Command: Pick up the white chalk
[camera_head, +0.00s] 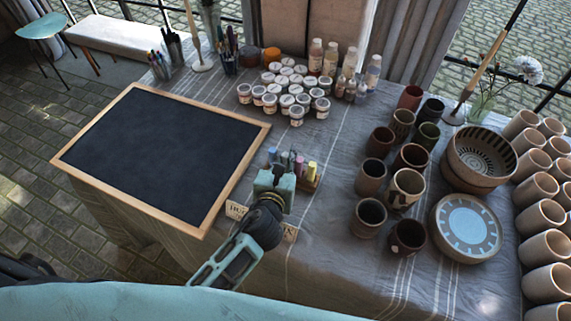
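My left gripper (277,168) reaches in from below and is over the near side of a small wooden chalk holder (309,184). It hides much of the holder. Colored chalks stand upright behind and beside the gripper: a bluish one (272,154), a pink one (299,164) and a yellow one (311,169). I cannot make out a white chalk clearly; the gripper may cover it. The fingers are too small and too hidden to show whether they are open or shut, or hold anything. My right gripper is not in view.
A framed blackboard (160,150) lies left of the gripper. Brown cups (371,178) and stacked plates (466,228) stand to the right. Bare tablecloth (325,255) lies between.

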